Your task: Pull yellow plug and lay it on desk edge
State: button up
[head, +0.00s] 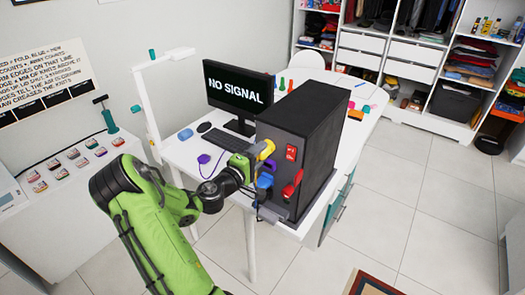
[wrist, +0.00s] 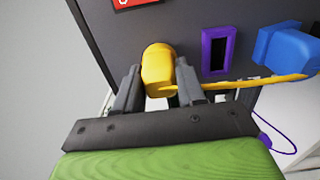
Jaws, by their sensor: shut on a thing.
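The yellow plug (head: 265,149) is at the near side of the black computer tower (head: 312,125). In the wrist view the yellow plug (wrist: 157,70) sits between my two fingers against the dark panel, with a yellow cord running off to the right. My gripper (wrist: 158,85) is shut on it; in the head view my gripper (head: 252,163) is beside the tower. I cannot tell how far the plug is in its socket. The white desk (head: 185,152) carries the tower, and its near edge is below it.
A blue plug (wrist: 287,45) and an empty purple-framed socket (wrist: 216,50) are right of the yellow plug. A red plug (head: 292,186) is lower on the tower. A purple plug (head: 203,158) lies on the desk near the keyboard (head: 207,148). The monitor (head: 238,93) reads "NO SIGNAL".

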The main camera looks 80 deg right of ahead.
jog(key=shift+c, duration=1.3)
jog(key=shift+f, duration=0.1)
jog(key=shift+a, duration=0.1)
jog(key=shift+w+a+b, duration=0.2)
jog(key=shift+a+b, duration=0.15)
jog(key=shift+a, duration=0.05)
jog(key=shift+b+v, duration=0.4)
jog(key=shift+v, duration=0.35)
jog(key=shift+b+v, duration=0.75)
jog(key=shift+v, duration=1.2)
